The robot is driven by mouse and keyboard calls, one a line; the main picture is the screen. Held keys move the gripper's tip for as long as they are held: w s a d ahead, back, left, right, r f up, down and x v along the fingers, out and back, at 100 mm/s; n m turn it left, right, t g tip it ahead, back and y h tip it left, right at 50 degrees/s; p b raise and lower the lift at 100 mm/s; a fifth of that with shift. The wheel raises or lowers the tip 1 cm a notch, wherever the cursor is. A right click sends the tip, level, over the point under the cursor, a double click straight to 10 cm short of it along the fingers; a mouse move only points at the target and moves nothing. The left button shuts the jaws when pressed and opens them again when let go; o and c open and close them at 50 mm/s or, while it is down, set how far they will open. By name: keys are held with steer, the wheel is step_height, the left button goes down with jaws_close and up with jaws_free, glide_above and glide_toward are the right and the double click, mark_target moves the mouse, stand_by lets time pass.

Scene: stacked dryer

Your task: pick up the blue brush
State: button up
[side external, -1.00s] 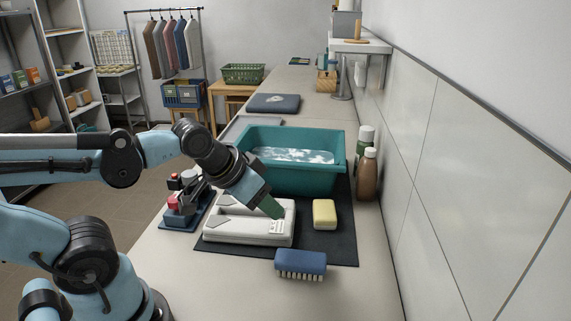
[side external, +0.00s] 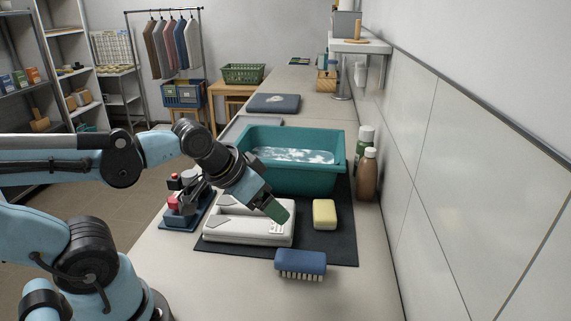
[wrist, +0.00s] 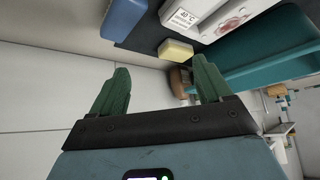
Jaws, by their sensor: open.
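The blue brush (side external: 301,264) lies on the counter at the near edge of the dark mat, its pale bristles facing the camera side. In the wrist view the blue brush (wrist: 124,17) shows at the top, left of the yellow block.
The tiled wall (side external: 440,180) bounds the right. Bare counter lies in front of the brush.

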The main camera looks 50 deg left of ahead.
steer(key=m+g+h, duration=0.1)
steer(key=m+g, duration=0.5)
steer(key=m, duration=0.3)
glide_toward(300, 257)
steer(key=shift+w+d+f, duration=0.1)
steer(key=shift+d+f, duration=0.05)
steer(key=shift+f, duration=0.75)
steer(key=shift+w+d+f, duration=0.1)
steer(key=shift+d+f, duration=0.05)
steer(key=shift+f, duration=0.7)
steer(key=shift+w+d+f, duration=0.1)
steer(key=shift+d+f, duration=0.05)
steer(key=shift+f, duration=0.75)
steer(key=shift+w+d+f, duration=0.1)
steer(key=shift+w+f, duration=0.05)
steer(key=shift+f, duration=1.15)
steer(key=shift+w+f, duration=0.1)
steer(key=shift+f, duration=1.15)
steer(key=c, duration=1.1)
